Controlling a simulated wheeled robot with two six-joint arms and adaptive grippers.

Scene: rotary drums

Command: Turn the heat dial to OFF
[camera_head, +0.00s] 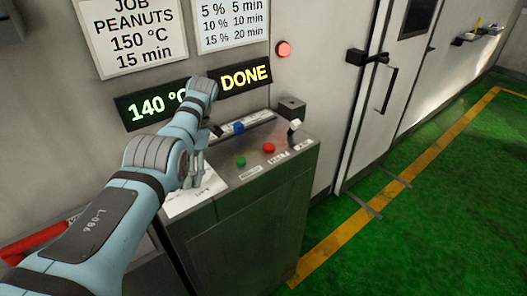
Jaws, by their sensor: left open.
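My left arm reaches in from the left over the control console (240,195). My left gripper (197,180) points down at the left part of the console top, its fingers small and partly hidden by my wrist. It is open. The heat dial cannot be made out clearly; the console's left part is largely covered by my arm and gripper. A dark part (216,130) shows just right of my wrist, but I cannot tell what it is. The display above reads 140 °C (150,107), partly covered by my wrist, and DONE (245,77). My right gripper is out of view.
The console also bears a green button (240,161), a red button (268,147), a blue part (239,127) and a white-tipped lever (294,126). A white sheet (190,202) lies under my gripper. Green floor is clear on the right.

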